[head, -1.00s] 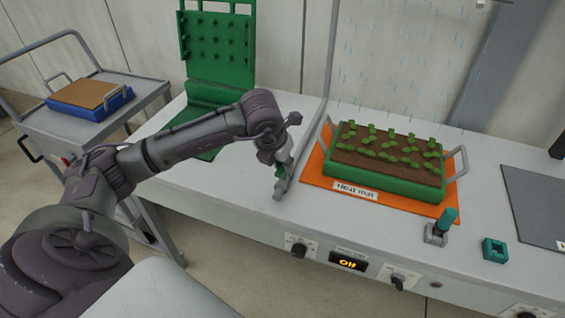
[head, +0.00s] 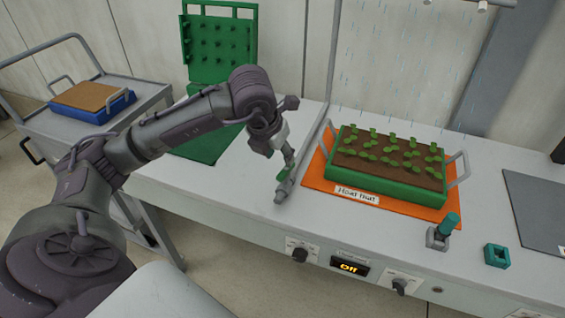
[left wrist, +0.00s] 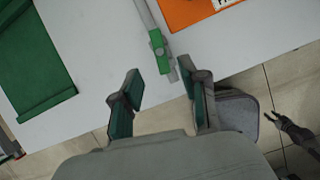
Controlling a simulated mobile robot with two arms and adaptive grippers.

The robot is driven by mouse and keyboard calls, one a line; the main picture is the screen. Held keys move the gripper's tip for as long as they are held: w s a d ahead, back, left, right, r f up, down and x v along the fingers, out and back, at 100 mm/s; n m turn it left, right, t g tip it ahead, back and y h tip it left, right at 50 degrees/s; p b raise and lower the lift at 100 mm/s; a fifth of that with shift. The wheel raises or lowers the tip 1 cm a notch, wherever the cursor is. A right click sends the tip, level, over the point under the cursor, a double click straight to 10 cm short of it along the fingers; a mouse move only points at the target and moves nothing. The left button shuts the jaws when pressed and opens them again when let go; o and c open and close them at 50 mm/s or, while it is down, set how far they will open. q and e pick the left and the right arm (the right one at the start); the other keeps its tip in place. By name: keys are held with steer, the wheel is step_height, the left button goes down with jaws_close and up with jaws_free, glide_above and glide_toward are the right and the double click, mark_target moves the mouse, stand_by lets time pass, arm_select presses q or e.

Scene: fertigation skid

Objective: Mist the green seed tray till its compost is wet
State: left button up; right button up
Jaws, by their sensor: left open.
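The green seed tray (head: 372,187), with brown compost and several seedlings, sits on the orange heat mat (head: 313,172). Pale water streaks fall around and behind it; I cannot tell how wet the compost is. A grey pipe left of the mat carries a valve with a green lever (head: 283,173), also in the left wrist view (left wrist: 164,63), roughly along the pipe. My left gripper (head: 285,158) is open close above this lever, its green-padded fingers (left wrist: 160,68) apart on either side. A dark claw, apparently my right gripper (left wrist: 285,122), shows at the right there; its opening is unclear.
A teal-topped switch (head: 443,231) and a teal block (head: 496,255) stand right of the tray. Knobs and a display (head: 349,267) reading "Off" line the bench front. A green peg rack (head: 219,45) stands behind. A cart with a blue tray (head: 92,112) is left.

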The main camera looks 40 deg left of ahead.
arm_select(q)
steer(key=v, duration=0.5)
steer(key=shift+r, duration=0.1)
stand_by(0.3)
